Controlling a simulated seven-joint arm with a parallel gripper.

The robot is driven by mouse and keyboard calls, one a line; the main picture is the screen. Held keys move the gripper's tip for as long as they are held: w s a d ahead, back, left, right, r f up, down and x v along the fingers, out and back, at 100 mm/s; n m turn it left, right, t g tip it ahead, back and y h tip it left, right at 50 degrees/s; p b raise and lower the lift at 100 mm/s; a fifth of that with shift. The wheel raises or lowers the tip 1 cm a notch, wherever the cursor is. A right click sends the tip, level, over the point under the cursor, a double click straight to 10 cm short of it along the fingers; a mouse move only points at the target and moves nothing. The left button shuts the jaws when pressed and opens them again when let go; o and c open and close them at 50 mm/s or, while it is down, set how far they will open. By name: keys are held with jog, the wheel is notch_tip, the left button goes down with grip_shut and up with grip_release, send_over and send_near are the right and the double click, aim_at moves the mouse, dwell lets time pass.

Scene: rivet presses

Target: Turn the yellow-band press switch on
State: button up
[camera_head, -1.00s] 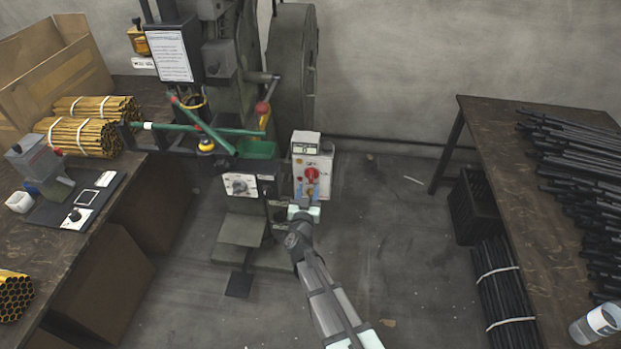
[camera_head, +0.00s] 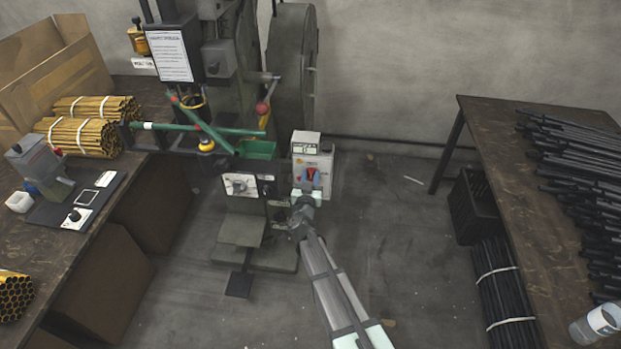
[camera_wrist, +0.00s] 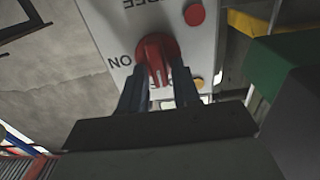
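A yellow ring (camera_head: 190,104) is on the press.
On the panel are a red button (camera_wrist: 194,14) and a small yellow-orange button (camera_wrist: 197,83). A green tray (camera_head: 257,149) is left of the box.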

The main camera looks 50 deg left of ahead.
grip_shut()
dwell(0.3)
jog(key=m, duration=0.3)
jog(key=shift+w+d+m, duration=0.15)
jog(key=shift+d+m, duration=0.05)
jog(key=shift+m, duration=0.2)
jog(key=m, duration=0.3)
jog(key=shift+w+d+f+m, duration=0.1)
jog(key=shift+w+f+m, duration=0.05)
jog(key=shift+m, duration=0.25)
jog(key=m, duration=0.6)
jog(key=f+m, duration=0.1)
jog(key=m, duration=0.3)
jog(key=shift+w+d, duration=0.15)
jog(key=shift+d, duration=0.05)
jog(key=shift+m, duration=0.3)
